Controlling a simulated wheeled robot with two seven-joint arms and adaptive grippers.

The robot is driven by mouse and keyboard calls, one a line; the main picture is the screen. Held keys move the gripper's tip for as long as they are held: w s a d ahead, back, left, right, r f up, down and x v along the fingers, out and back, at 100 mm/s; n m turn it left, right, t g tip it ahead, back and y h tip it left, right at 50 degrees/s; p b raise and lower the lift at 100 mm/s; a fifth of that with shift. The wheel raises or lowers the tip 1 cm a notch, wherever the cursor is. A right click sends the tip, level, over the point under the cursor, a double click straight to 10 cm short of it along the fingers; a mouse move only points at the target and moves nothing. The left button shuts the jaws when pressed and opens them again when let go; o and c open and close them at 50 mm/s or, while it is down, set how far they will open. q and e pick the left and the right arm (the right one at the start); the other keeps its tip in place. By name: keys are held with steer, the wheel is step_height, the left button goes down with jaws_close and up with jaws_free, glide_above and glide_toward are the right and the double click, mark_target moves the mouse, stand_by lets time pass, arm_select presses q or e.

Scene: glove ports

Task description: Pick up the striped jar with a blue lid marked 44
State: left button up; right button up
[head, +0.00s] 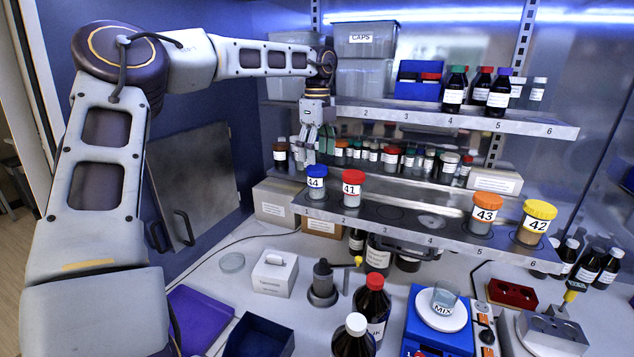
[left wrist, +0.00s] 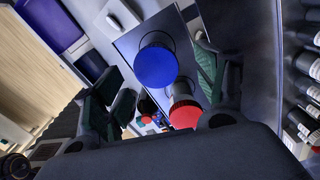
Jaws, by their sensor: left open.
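The jar with a blue lid marked 44 (head: 316,184) stands upright on the lower shelf at the left, by position 1. Its stripes are too small to make out. In the left wrist view its blue lid (left wrist: 155,67) lies between my two fingers, seen from above. My left gripper (head: 308,152) is open and empty, pointing down above the jar, apart from it. The left wrist view shows its spread fingers (left wrist: 158,88) on either side of the lid. My right gripper is not in view.
A red-lidded jar marked 41 (head: 352,187) stands close to the right of jar 44. Jars 43 (head: 483,213) and 42 (head: 534,222) stand farther right on the lower shelf (head: 395,228). Small bottles line the back. The upper shelf (head: 455,117) overhangs behind.

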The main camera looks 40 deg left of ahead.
mark_target(317, 166)
arm_select(q)
steer(key=shift+f, duration=2.35)
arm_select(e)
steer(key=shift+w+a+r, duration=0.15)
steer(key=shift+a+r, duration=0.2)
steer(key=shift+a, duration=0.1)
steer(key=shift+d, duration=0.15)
arm_select(q)
steer(key=shift+f+p, duration=0.15)
steer(key=shift+p, duration=0.2)
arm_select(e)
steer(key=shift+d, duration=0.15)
arm_select(q)
steer(key=shift+s+f+p, duration=0.3)
steer(key=shift+f+p, duration=0.2)
steer(key=shift+f, duration=0.35)
steer(key=shift+s+f+p, duration=0.1)
steer(key=shift+f+p, duration=0.2)
steer(key=shift+f, duration=1.3)
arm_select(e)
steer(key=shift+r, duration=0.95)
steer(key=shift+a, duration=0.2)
